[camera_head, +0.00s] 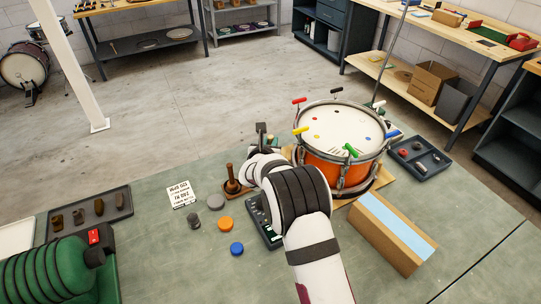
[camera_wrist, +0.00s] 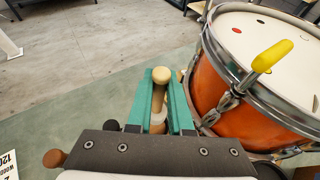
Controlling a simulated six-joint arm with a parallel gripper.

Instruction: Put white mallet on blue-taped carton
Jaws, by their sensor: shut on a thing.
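In the wrist view my gripper (camera_wrist: 160,100) has teal fingers closed on a pale mallet. The cream round head of this mallet (camera_wrist: 161,75) shows at the fingertips, and a paler part shows lower between the fingers. In the head view my own arm covers most of the gripper and the mallet, just left of the drum. The blue-taped carton (camera_head: 397,226) is a long brown box with a light blue strip along its top. It lies on the bench to the right of my arm, in front of the drum, with nothing on its top.
An orange drum (camera_head: 335,168) with coloured handles around its rim stands right of my gripper. A brown wooden mallet-like piece (camera_head: 232,180) stands on the left. Several discs, including an orange one (camera_head: 226,223), and a dark tray (camera_head: 418,158) sit on the bench. Bench right of the carton is clear.

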